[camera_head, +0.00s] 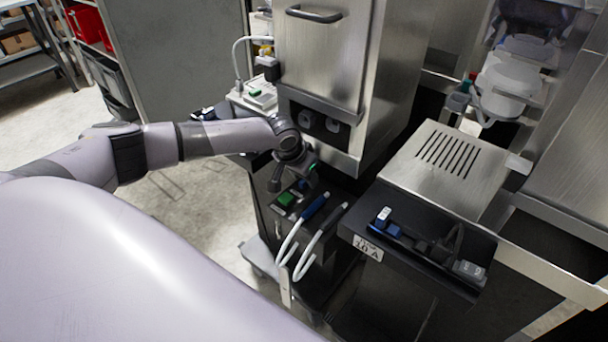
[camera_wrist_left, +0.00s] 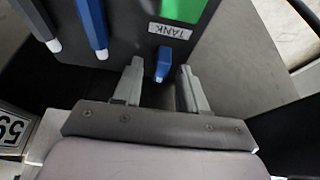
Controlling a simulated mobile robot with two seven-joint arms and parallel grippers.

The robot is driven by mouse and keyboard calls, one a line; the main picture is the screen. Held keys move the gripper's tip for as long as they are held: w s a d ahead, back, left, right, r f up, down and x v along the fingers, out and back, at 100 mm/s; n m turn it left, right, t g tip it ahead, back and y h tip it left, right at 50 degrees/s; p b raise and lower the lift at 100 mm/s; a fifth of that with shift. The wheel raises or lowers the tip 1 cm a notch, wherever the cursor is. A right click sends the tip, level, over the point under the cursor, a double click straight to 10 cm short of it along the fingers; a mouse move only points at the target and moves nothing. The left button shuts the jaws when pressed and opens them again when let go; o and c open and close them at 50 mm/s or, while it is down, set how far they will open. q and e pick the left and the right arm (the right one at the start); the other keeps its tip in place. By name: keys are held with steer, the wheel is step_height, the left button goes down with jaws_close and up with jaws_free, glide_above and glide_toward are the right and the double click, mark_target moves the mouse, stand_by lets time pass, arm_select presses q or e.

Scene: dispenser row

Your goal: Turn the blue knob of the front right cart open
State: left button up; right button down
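The front right cart's dark top panel (camera_head: 270,212) carries a green block (camera_head: 286,199) and blue and white handles. In the left wrist view, the small blue knob (camera_wrist_left: 163,64) sits by a TANK label (camera_wrist_left: 170,31) near the panel's edge. My left gripper (camera_wrist_left: 160,82) is open, with one finger on each side of the knob and a visible gap on both sides. In the head view my left gripper (camera_head: 291,178) is low over the panel and the knob cannot be made out. My right gripper is not in view.
A steel dispenser cabinet (camera_head: 330,60) stands just behind the gripper. A black tray (camera_head: 420,250) with small items lies to the right, beside a vented steel box (camera_head: 450,165). White hoses (camera_head: 291,240) hang from the handles. Open floor (camera_head: 190,200) lies to the left.

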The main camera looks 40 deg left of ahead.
arm_select(q)
steer(key=shift+s, duration=0.1)
steer(key=v, duration=0.7)
steer(key=shift+r, duration=0.1)
stand_by(0.7)
